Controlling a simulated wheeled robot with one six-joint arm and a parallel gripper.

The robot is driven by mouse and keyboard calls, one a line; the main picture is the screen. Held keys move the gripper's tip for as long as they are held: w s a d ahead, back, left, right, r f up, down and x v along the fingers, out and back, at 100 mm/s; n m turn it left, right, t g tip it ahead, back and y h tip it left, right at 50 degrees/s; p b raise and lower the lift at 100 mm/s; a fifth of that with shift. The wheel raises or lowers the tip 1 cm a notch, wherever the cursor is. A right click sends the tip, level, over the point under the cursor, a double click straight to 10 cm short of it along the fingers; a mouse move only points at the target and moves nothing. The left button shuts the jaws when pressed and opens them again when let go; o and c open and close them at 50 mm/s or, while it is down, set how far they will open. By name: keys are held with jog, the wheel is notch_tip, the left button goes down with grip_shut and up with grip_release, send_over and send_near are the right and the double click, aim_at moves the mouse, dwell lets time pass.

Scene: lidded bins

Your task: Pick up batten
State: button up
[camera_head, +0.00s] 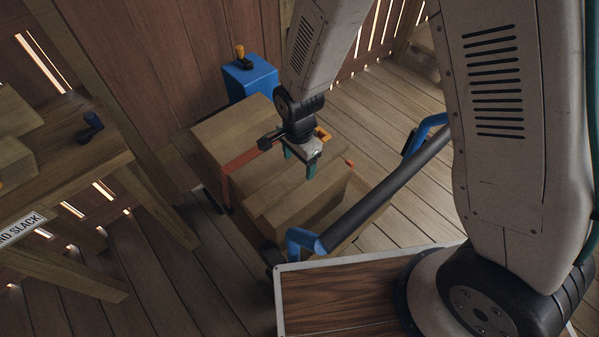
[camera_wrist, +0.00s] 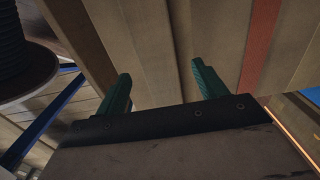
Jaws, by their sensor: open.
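My gripper (camera_head: 299,166) hangs over a wooden box-like stack (camera_head: 235,130) in the head view, its two green fingers pointing down and spread apart. In the wrist view the gripper (camera_wrist: 161,68) is open, with nothing visibly clamped between the fingers. A long wooden strip (camera_wrist: 150,50) runs beneath and between the fingertips; it looks like the batten, but similar planks lie alongside, so I cannot be sure. I cannot tell whether the fingers touch the wood. In the head view the gripper hides part of the wood below it.
A red band (camera_head: 239,163) crosses the wood left of the gripper; it shows in the wrist view (camera_wrist: 262,40) right of the fingers. A blue box (camera_head: 250,82) stands behind. A wooden bench (camera_head: 75,150) is at left. Plank floor (camera_head: 375,105) lies open at right.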

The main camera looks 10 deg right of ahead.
aim_at(299, 170)
notch_tip(299, 170, down, 3)
jog(key=shift+f, duration=0.2)
jog(key=shift+c, duration=0.3)
jog(key=c, duration=1.1)
jog(key=shift+r, duration=0.15)
jog(key=shift+c, duration=0.2)
